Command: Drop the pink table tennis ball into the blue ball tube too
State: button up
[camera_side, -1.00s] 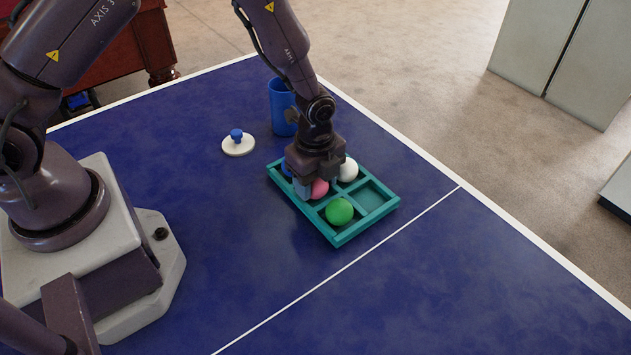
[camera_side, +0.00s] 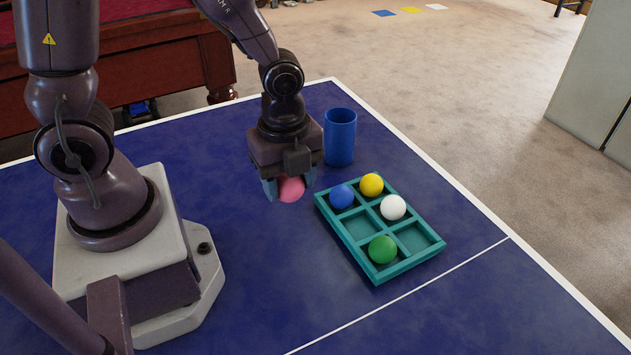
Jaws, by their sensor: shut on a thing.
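My gripper (camera_side: 290,190) is shut on the pink table tennis ball (camera_side: 291,189) and holds it above the table, left of the teal tray. The ball shows between the fingertips. The blue ball tube (camera_side: 340,138) stands upright with its top open, behind and to the right of the ball. The ball is apart from the tube and lower in the picture than its mouth. What is inside the tube cannot be seen.
The teal tray (camera_side: 352,253) holds a blue ball (camera_side: 342,196), a yellow ball (camera_side: 371,185), a white ball (camera_side: 393,207) and a green ball (camera_side: 383,249). Its middle-left and front-right compartments are empty. The blue table (camera_side: 460,310) is clear in front.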

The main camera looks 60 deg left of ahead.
jog(key=shift+s+a+r, duration=0.1)
jog(key=shift+s+r, duration=0.05)
jog(key=shift+s, duration=0.25)
jog(key=shift+a, duration=0.2)
jog(key=w+a+r, duration=0.3)
jog(key=w+a, duration=0.6)
jog(key=w, duration=0.2)
jog(key=w+a+r, duration=0.4)
jog(key=w+a, duration=0.5)
jog(key=w, duration=0.2)
jog(key=shift+s+d+f, duration=0.1)
jog(key=shift+d+f, duration=0.05)
jog(key=shift+f, duration=1.3)
jog(key=shift+s+d+f, duration=0.1)
jog(key=shift+f, duration=1.3)
